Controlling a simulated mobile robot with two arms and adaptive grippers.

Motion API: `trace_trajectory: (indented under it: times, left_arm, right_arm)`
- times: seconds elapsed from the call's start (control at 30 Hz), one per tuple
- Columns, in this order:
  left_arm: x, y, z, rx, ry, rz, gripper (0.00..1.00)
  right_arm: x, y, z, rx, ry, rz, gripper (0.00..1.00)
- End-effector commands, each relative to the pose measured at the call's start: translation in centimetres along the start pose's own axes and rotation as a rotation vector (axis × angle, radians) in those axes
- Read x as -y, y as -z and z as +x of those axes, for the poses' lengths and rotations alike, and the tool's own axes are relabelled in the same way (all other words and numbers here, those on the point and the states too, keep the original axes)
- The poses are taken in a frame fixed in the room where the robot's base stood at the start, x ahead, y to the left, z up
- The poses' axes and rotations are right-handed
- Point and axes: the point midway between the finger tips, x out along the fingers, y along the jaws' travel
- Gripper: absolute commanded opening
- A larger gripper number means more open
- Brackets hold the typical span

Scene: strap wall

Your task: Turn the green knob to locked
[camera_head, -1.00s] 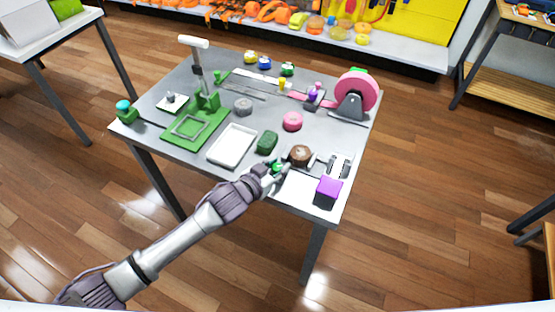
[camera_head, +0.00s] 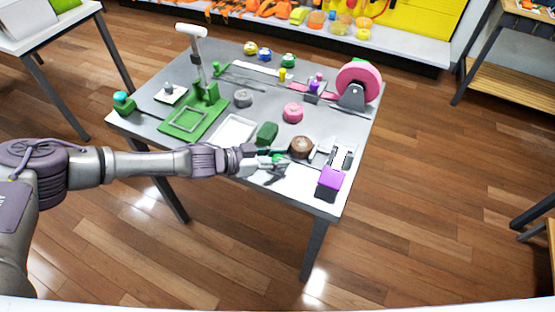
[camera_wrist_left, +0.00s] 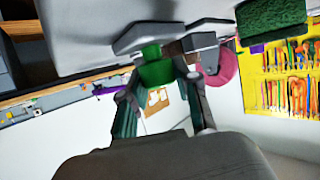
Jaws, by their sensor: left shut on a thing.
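The green knob (camera_head: 277,158) is at the front part of the grey table, left of a brown round piece. My left gripper (camera_head: 273,163) is at the knob, reaching in from the left with the forearm nearly level in the head view. In the left wrist view, the green knob (camera_wrist_left: 155,68) sits between the two fingers of the left gripper (camera_wrist_left: 163,80), which are shut on it. The fingers hide much of the knob in the head view, and I cannot read its turned position. My right gripper is not in view.
Close by are a dark green block (camera_head: 267,133), the brown round piece (camera_head: 301,147) and a purple box (camera_head: 331,177). A white tray (camera_head: 252,121) and a green press (camera_head: 205,97) stand further left. A pink reel (camera_head: 358,80) stands at the back right.

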Motion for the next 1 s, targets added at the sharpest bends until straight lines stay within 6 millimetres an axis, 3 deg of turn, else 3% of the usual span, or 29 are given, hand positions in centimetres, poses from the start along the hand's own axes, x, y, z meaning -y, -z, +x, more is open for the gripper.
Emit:
trace_trajectory:
  times: [0.7, 0.73, 0.87, 1.0]
  left_arm:
    - [0.04, -0.08, 0.0, 0.002, -0.049, 0.022, 0.0]
    - [0.04, -0.08, 0.01, 0.002, -0.049, 0.022, 0.33]
    - [0.01, -0.07, 0.01, 0.002, -0.049, 0.022, 0.55]
    - [-0.02, -0.05, 0.03, 0.001, -0.05, 0.021, 0.57]
  right_arm:
    - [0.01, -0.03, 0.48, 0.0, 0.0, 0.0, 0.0]
    - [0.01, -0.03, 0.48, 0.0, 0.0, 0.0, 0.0]
    - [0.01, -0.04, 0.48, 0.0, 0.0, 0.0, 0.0]
    - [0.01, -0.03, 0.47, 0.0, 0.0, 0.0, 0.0]
